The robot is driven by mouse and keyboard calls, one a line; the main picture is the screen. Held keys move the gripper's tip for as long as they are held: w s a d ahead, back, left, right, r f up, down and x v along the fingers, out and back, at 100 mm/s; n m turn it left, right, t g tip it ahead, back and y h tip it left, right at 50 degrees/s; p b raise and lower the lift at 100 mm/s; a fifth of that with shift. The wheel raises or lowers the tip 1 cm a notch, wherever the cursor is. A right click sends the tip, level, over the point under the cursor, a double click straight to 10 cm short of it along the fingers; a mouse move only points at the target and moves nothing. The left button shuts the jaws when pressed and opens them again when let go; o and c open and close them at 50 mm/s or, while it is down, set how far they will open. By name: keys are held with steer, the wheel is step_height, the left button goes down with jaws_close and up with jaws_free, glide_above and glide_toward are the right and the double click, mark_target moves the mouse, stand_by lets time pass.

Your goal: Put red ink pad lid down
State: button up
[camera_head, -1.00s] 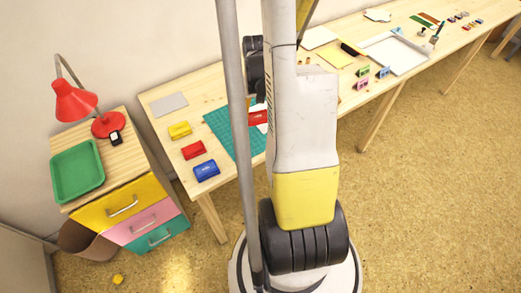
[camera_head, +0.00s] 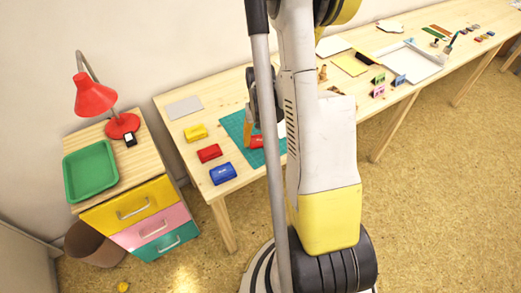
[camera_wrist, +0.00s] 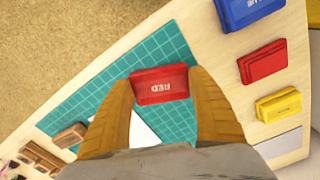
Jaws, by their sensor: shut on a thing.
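My gripper (camera_wrist: 162,108) is shut on the red ink pad lid (camera_wrist: 160,85), which bears the word RED. Its two orange fingers press the lid's left and right ends. The lid is over the green cutting mat (camera_wrist: 163,50); I cannot tell whether it touches the mat. The lid also shows in the head view (camera_head: 257,142), partly hidden by my arm. Another red ink pad piece (camera_wrist: 263,63) lies on the wooden table, right of the mat in the wrist view and left of it in the head view (camera_head: 209,153).
A blue ink pad (camera_head: 223,173) and a yellow one (camera_head: 195,132) stand on either side of the red piece. A grey sheet (camera_head: 184,107) lies behind them. A white paper (camera_wrist: 138,128) and a wooden block (camera_wrist: 70,135) are on the mat in the wrist view.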

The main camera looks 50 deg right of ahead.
mark_target(260, 151)
steer(key=shift+f+b, duration=1)
steer(key=shift+f, duration=1)
steer(key=shift+a, duration=0.1)
steer(key=shift+f, duration=0.15)
steer(key=o, duration=0.8)
